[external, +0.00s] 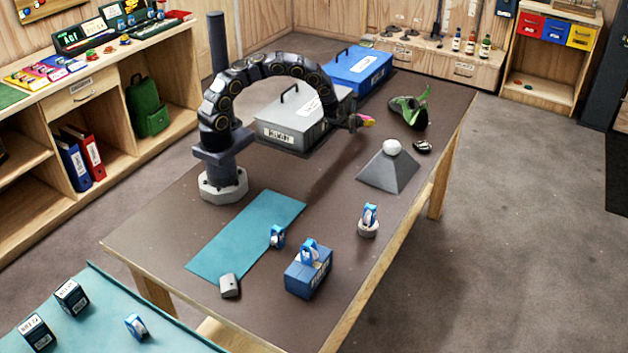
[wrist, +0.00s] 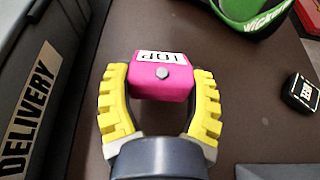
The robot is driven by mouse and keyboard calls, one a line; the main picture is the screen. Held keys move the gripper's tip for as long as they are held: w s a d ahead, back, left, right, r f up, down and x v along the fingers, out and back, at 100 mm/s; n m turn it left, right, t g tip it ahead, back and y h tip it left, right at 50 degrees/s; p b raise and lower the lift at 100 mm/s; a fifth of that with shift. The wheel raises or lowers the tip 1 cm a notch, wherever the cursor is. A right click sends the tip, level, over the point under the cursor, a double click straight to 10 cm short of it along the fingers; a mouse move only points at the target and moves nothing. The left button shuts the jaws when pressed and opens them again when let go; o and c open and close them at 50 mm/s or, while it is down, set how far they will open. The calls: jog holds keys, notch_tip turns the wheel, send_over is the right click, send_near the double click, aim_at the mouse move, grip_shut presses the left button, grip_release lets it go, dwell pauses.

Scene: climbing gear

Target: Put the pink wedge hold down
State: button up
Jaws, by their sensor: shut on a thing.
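The pink wedge hold (wrist: 160,80) has a white label on top and a grey bolt in its face. It sits between the yellow ribbed fingers of my gripper (wrist: 161,88), which are shut on its two sides. The hold's underside is hidden.
The grey box (external: 290,132), marked "DELIVERY" in the wrist view (wrist: 30,105), stands close left. A blue case (external: 357,70) is behind it. A green shoe-like item (external: 408,112), a small black item (external: 422,147) and a grey pyramid (external: 387,175) stand right. A teal mat (external: 240,240) lies nearer.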

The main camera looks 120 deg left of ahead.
aim_at(364, 134)
jog(key=shift+w+a+f, duration=0.2)
jog(key=shift+a+f, duration=0.3)
jog(key=shift+f, duration=1.6)
jog(key=shift+f, duration=0.1)
jog(key=o, duration=1.1)
jog(key=shift+d+r, duration=0.2)
jog(key=shift+d, duration=0.05)
jog(key=v, duration=1)
jog(key=shift+w, duration=0.1)
jog(key=shift+d+r, duration=0.3)
jog(key=shift+d, duration=0.35)
